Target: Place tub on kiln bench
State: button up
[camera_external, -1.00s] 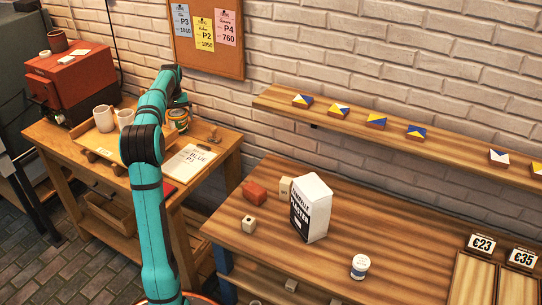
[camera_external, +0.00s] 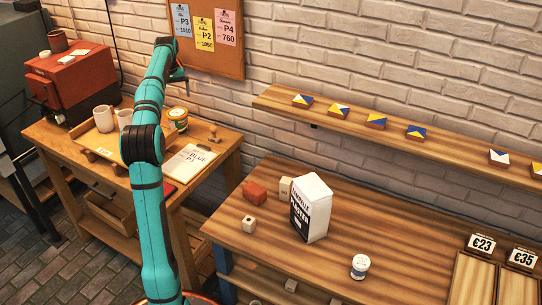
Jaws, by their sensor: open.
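A small tub (camera_external: 178,120) with a green, white and orange side stands upright on the kiln bench (camera_external: 222,146), towards its back edge and just right of my arm. My gripper (camera_external: 187,84) is open and empty in the air above and slightly right of the tub, clear of it. The gripper is small in the picture and partly behind my wrist.
On the kiln bench are a red kiln (camera_external: 72,84), two pale cups (camera_external: 104,118), a wooden stamp (camera_external: 213,134) and an open notebook (camera_external: 190,161). The front table holds a plaster carton (camera_external: 312,208), a white jar (camera_external: 360,267) and blocks. A cork board (camera_external: 207,36) hangs behind.

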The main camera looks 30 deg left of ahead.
jog(key=s+d+r+m+t+y, duration=0.1)
jog(key=s+d+r+m+t, duration=0.2)
jog(key=d, duration=0.6)
jog(key=s+d+r+t+y, duration=0.15)
jog(key=s+d+r, duration=0.25)
jog(key=d, duration=0.5)
jog(key=s+d+r+m+t, duration=0.2)
jog(key=s+d+r+t, duration=0.15)
jog(key=d, duration=0.65)
jog(key=s+d+f+m+t+h, duration=0.1)
jog(key=s+d+t, duration=0.3)
jog(key=s+d, duration=0.4)
jog(key=s+d+f+m+t+h, duration=0.1)
jog(key=s+d+f+m+t, duration=0.2)
jog(key=s, duration=1.2)
jog(key=d+t, duration=0.2)
jog(key=d, duration=0.3)
jog(key=shift+s+f, duration=0.2)
jog(key=shift+f, duration=0.05)
